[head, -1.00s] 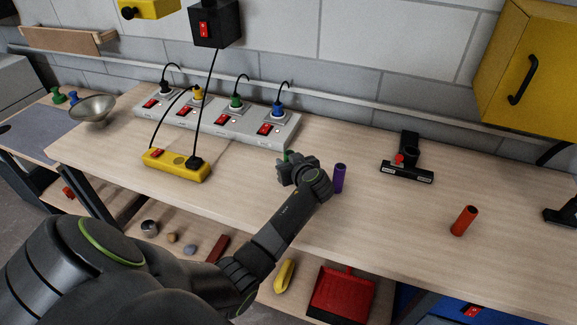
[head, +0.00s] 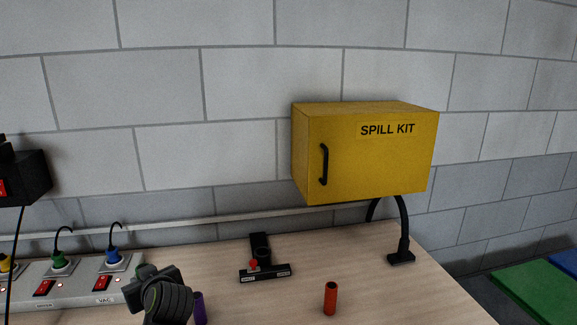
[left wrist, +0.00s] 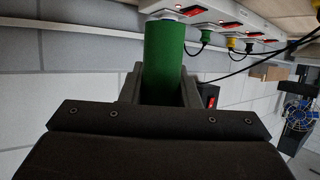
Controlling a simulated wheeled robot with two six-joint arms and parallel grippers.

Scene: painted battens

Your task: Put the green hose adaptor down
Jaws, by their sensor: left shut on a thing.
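The green hose adaptor (left wrist: 165,52) is a plain green cylinder in the left wrist view. My left gripper (left wrist: 162,88) is shut on it, with a dark finger on each side. The adaptor's far end shows against the pale power strip in that view; whether they touch I cannot tell. In the head view my left gripper (head: 145,278) is low at the left, beside the power strip's right end, and mostly hides the adaptor. My right gripper is not in view.
A purple cylinder (head: 199,308) stands close right of my left gripper. A black floor nozzle (head: 265,270) lies farther back, and a red-orange cylinder (head: 331,298) stands to the right. The power strip (head: 75,290) carries plugs. A yellow spill kit cabinet (head: 365,155) hangs above the bench.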

